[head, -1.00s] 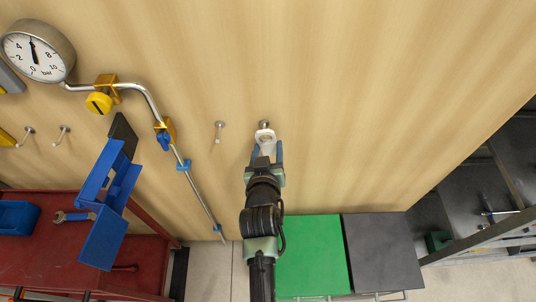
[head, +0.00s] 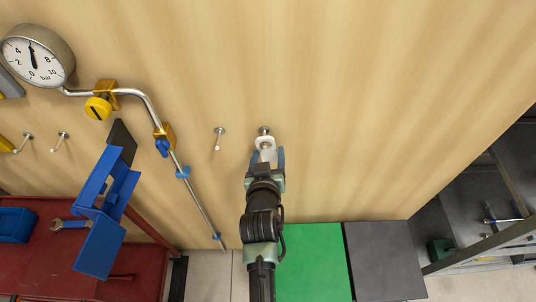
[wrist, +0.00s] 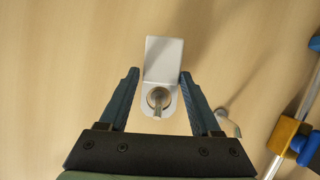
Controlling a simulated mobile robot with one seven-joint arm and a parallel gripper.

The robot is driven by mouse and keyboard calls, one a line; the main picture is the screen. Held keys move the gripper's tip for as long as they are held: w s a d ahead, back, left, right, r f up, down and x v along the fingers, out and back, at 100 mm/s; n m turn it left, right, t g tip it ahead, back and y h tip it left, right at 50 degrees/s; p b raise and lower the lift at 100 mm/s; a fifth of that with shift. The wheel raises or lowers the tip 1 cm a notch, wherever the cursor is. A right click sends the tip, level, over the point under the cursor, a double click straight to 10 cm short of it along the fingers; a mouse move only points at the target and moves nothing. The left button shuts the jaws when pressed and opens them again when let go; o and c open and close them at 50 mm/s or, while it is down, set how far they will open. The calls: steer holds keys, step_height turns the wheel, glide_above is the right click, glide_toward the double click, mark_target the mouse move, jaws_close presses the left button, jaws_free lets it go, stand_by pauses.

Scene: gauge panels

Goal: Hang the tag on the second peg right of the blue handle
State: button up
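The tag (head: 266,143) is a small pale plate with a hole. In the wrist view the tag (wrist: 164,62) is on a metal peg (wrist: 158,98) that shows through its hole. This is the second peg (head: 264,130) right of the blue handle (head: 163,147); the first peg (head: 219,138) is bare. My gripper (head: 267,156) is just in front of the tag. In the wrist view its fingers (wrist: 160,73) stand apart on either side of the tag, with a gap on the left and very little on the right.
A pipe with a gauge (head: 36,58), a yellow knob (head: 97,107) and a thin rod runs left of the pegs. A blue holder (head: 106,205) stands above a red bench (head: 40,260). Green (head: 310,262) and dark (head: 385,260) tops lie below. The panel right of the tag is clear.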

steer(key=o, duration=0.3)
steer(key=shift+o, duration=0.2)
